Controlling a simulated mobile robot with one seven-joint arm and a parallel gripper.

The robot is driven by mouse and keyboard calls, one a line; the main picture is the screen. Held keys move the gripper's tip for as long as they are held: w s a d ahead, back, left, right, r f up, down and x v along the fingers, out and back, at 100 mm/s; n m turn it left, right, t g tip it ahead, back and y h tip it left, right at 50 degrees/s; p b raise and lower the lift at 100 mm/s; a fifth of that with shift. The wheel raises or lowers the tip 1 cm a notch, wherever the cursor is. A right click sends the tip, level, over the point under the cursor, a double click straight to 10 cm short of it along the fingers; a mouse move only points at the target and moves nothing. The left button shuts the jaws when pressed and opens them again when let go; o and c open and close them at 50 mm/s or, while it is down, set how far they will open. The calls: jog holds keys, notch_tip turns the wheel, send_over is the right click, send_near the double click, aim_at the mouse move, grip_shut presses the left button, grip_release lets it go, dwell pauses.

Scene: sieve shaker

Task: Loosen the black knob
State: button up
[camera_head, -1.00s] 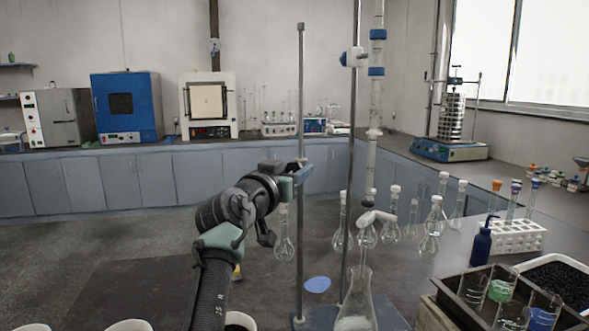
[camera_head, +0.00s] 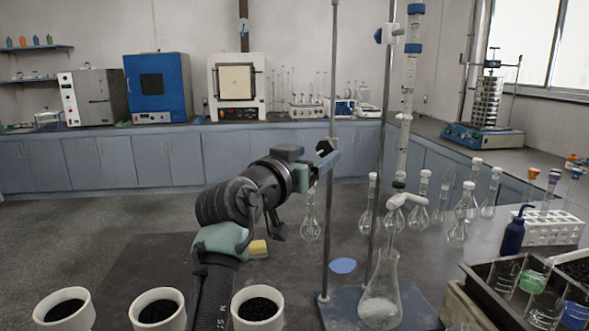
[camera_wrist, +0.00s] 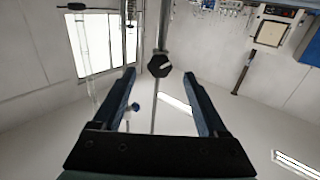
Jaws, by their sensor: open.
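In the wrist view a black, many-sided knob (camera_wrist: 160,66) with a pale line across its face lies between and just beyond the fingertips of my gripper (camera_wrist: 158,73). The gripper is open, with a gap on each side of the knob, and the fingers do not appear to touch it. In the head view the small black knob (camera_head: 323,147) is at the thin upright metal rod (camera_head: 333,90), beside my gripper (camera_head: 324,164). Its mounting is largely hidden by the gripper there.
A second rod with a glass burette (camera_head: 404,110) stands close right, above a conical flask (camera_head: 382,290). Several stoppered flasks and a blue bottle (camera_head: 513,232) are farther right. White pots (camera_head: 158,309) sit in front. A sieve shaker (camera_head: 487,104) stands far right.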

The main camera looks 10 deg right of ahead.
jog(key=v, duration=0.7)
jog(key=shift+s+a+b, duration=0.15)
jog(key=shift+b, duration=0.15)
